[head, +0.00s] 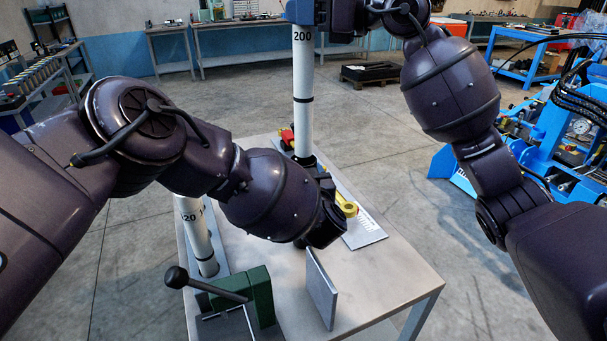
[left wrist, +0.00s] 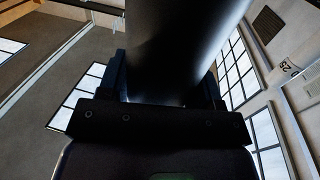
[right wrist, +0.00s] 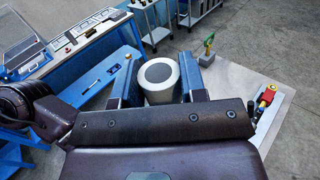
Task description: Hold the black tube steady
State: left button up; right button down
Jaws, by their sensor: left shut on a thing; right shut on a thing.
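The black tube (left wrist: 185,50) fills the middle of the left wrist view, seen steeply from below. My left gripper (left wrist: 166,82) is shut around it, one finger on each side. In the head view my left wrist hides most of that grip; a dark collar (head: 304,160) shows at the foot of the tall white tube marked 200 (head: 303,100). My right gripper (head: 308,14) is shut on that white tube near its top. The right wrist view shows the tube's round grey end (right wrist: 158,74) between the blue fingers.
A shorter white tube (head: 196,228) stands at the table's left. A green press with a black lever (head: 256,296) and an upright grey plate (head: 322,288) stand at the front. A yellow part (head: 347,208) lies beside a marked plate (head: 368,234). The table's right front (head: 390,280) is clear.

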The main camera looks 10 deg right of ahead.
aim_at(313, 71)
jog(key=shift+f, duration=0.1)
dwell(0.3)
jog(key=shift+f, duration=1.15)
jog(key=shift+f, duration=0.1)
jog(key=shift+f, duration=1.15)
jog(key=shift+f, duration=1.25)
jog(key=shift+f, duration=0.1)
jog(key=shift+f, duration=1.1)
